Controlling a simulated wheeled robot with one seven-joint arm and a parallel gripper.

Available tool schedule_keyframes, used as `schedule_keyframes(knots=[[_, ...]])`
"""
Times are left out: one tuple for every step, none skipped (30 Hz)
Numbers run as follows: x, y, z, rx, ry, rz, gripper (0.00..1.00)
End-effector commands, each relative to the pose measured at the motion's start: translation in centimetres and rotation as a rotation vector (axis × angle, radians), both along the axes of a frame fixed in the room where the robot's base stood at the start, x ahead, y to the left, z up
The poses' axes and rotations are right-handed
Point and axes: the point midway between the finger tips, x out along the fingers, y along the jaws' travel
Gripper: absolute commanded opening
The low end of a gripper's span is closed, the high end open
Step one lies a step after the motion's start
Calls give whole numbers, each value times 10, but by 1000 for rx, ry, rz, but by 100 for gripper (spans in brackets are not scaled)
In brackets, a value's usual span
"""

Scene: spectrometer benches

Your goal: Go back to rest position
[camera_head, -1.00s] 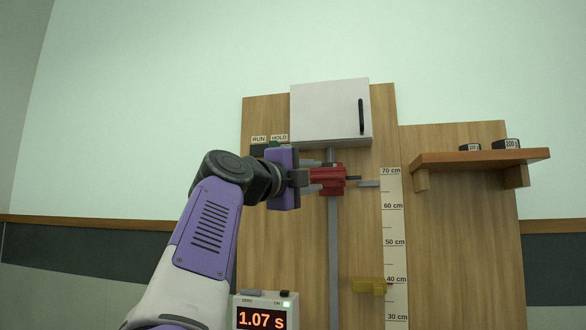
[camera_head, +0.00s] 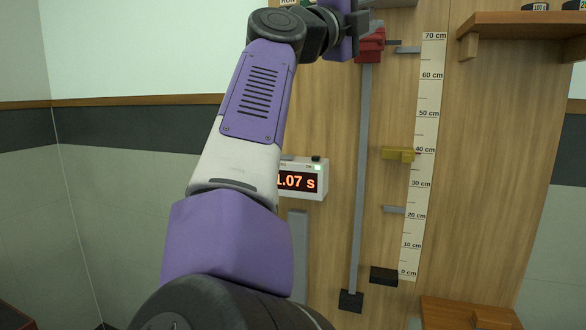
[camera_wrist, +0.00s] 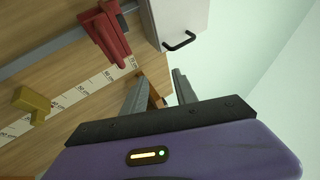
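My gripper (camera_head: 358,20) is at the top of the head view, raised in front of the wooden board, close to the red clamp (camera_head: 370,45) on the upright rail (camera_head: 361,180). Its tips are partly cut off there. In the wrist view my gripper (camera_wrist: 163,72) has its two grey fingers apart with nothing held between them. The red clamp (camera_wrist: 106,36) lies outside the fingers, to their left, and looks clear of them.
The scale (camera_head: 424,130) and a yellow block (camera_head: 398,154) are on the board. A timer (camera_head: 305,180) reading 1.07 s is partly behind my arm. A shelf (camera_head: 520,28) juts out right. The white cabinet's handle (camera_wrist: 179,42) is ahead of the fingers.

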Motion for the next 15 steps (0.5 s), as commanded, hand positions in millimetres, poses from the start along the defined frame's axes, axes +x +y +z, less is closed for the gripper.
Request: schedule_keyframes(knots=[[-3, -4, -10, -38, -10, -24, 34], [-5, -7, -15, -59, -16, -37, 34], [-7, -10, -21, -88, -23, -54, 34], [-9, -12, -26, -112, -28, -67, 34], [-12, -14, -32, -136, -33, -80, 34], [-14, -17, -41, -172, -37, -96, 34], [-16, -18, -49, -201, -38, -109, 34], [-19, -19, -57, -231, -41, -121, 34], [-22, -21, -68, -274, -40, -138, 34], [-24, -23, -77, -306, -39, -149, 34], [-27, -24, -85, -337, -40, -161, 34], [-31, -24, -97, -381, -38, -172, 34], [-34, -25, -107, -413, -35, -181, 34], [-36, -25, -116, -446, -32, -189, 34], [-40, -25, -129, -489, -28, -198, 34]])
